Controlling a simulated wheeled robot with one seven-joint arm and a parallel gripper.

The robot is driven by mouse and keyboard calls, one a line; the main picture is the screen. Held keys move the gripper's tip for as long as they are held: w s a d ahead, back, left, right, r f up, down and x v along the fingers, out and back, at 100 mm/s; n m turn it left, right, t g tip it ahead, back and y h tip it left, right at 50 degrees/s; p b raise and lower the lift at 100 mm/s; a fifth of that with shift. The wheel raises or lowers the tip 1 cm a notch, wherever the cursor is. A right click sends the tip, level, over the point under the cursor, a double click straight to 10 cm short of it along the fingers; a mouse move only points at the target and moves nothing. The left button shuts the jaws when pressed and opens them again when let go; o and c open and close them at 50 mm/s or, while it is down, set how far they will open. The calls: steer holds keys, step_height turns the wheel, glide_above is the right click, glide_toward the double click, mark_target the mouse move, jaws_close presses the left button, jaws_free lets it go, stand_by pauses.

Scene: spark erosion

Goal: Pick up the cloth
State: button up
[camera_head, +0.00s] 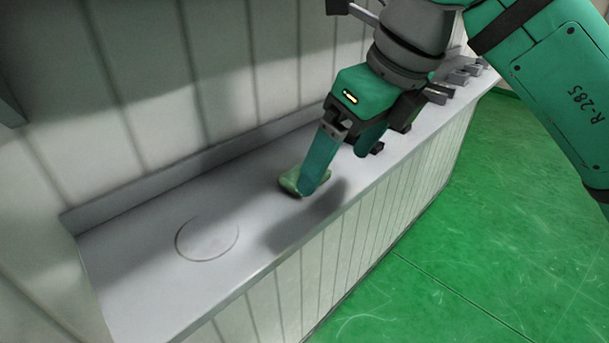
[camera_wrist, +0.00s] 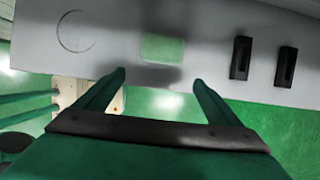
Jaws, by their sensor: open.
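The cloth (camera_head: 291,181) is a small light-green folded piece lying on the grey counter (camera_head: 150,262). In the wrist view the cloth (camera_wrist: 163,48) is a flat green rectangle, ahead of and between my fingertips. My gripper (camera_head: 333,172) is above the counter and its near finger hides part of the cloth in the head view. In the wrist view my gripper (camera_wrist: 158,77) has its two green fingers wide apart with nothing between them. The cloth appears apart from the fingers.
A circle outline (camera_head: 207,239) marks the counter left of the cloth. Two black slotted blocks (camera_wrist: 240,58) (camera_wrist: 286,66) stand right of the cloth in the wrist view. Several grey blocks (camera_head: 462,76) stand farther along the counter. A panelled wall (camera_head: 150,85) rises behind it. Green floor (camera_head: 470,240) is clear in front.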

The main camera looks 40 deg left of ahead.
mark_target(288, 180)
steer(key=shift+a, duration=1)
steer(key=x, duration=0.5)
steer(key=shift+d, duration=0.1)
steer(key=c, duration=1.2)
steer(key=shift+r, duration=0.1)
